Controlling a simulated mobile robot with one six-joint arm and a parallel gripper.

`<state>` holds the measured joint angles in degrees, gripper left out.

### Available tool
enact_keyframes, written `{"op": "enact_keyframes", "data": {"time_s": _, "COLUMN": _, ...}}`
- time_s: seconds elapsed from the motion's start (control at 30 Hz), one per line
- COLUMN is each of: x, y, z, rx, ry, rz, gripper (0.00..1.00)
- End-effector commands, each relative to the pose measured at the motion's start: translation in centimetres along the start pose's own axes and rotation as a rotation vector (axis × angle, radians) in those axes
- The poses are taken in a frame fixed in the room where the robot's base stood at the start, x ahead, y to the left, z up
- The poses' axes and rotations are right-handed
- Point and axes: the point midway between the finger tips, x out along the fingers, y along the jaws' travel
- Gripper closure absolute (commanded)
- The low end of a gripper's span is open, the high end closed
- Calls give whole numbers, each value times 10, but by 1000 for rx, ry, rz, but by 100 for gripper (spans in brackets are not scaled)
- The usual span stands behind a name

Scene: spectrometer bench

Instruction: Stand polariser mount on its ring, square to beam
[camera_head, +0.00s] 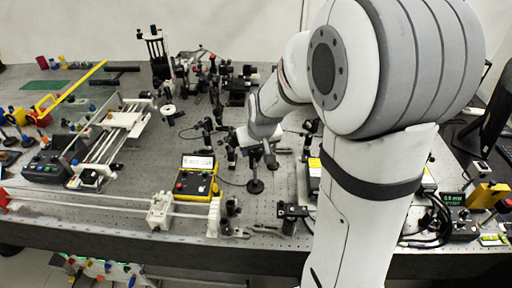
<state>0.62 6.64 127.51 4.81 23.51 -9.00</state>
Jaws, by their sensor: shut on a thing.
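My gripper (268,152) is small in the head view, at the end of my arm, low over the middle of the bench among dark optical posts. It is shut on what looks like the polariser mount, but the mount is too small and too covered to make out its shape or tilt. Just below it, a dark post (255,172) rises from a round black base on the bench. I cannot tell whether this post touches the gripper or the held piece. The ring and the beam line cannot be picked out clearly.
The perforated grey bench (140,170) is crowded. A yellow-edged control box (196,180) stands left of the gripper, with a white rail assembly (110,142) farther left. Several dark optics (235,80) stand behind. My arm hides much of the right side.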

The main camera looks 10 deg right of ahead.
Motion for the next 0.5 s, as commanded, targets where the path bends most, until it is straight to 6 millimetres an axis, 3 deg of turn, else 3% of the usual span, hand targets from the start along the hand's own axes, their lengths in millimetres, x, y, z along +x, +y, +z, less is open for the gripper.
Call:
{"op": "enact_keyframes", "data": {"time_s": 0.13, "x": 2, "y": 0, "z": 0, "rx": 0, "ry": 4, "rz": 0, "gripper": 100}}
{"op": "enact_keyframes", "data": {"time_s": 0.17, "x": 3, "y": 0, "z": 1, "rx": 0, "ry": 0, "rz": 0, "gripper": 51}}
{"op": "enact_keyframes", "data": {"time_s": 0.4, "x": 2, "y": 0, "z": 1, "rx": 0, "ry": 0, "rz": 0, "gripper": 31}}
{"op": "enact_keyframes", "data": {"time_s": 0.5, "x": 2, "y": 0, "z": 1, "rx": 0, "ry": 0, "rz": 0, "gripper": 30}}
